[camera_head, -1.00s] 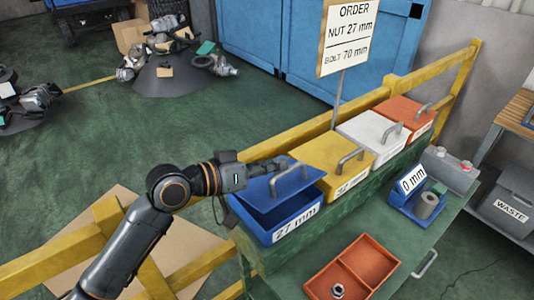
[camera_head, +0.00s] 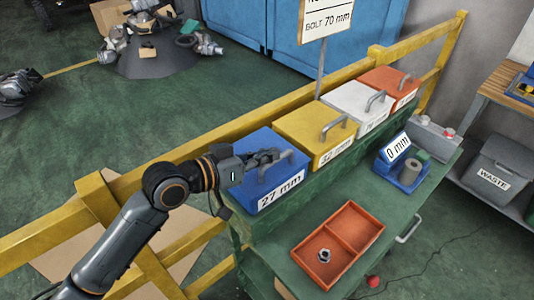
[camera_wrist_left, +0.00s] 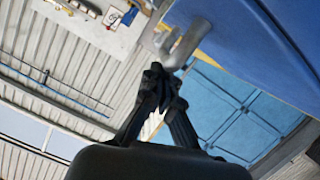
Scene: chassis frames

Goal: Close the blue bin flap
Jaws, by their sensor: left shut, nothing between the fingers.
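The blue bin (camera_head: 268,185), labelled 27 mm, stands at the left end of the row of bins in the head view. Its blue flap (camera_head: 248,144) lies down over the top, and its grey handle (camera_head: 277,165) faces the table side. My left gripper (camera_head: 268,156) is shut and empty over the flap, beside the handle. Whether it touches the flap I cannot tell. In the left wrist view the shut left gripper (camera_wrist_left: 162,82) is below the grey handle (camera_wrist_left: 182,45), with the blue surface (camera_wrist_left: 250,45) at the upper right. My right gripper is not in view.
Yellow (camera_head: 317,133), white (camera_head: 356,106) and orange (camera_head: 390,86) bins with handles continue the row. A yellow rail (camera_head: 235,128) runs behind them. On the green table (camera_head: 290,268) sit an orange two-part tray (camera_head: 339,245) with a nut and a blue 0 mm device (camera_head: 399,165).

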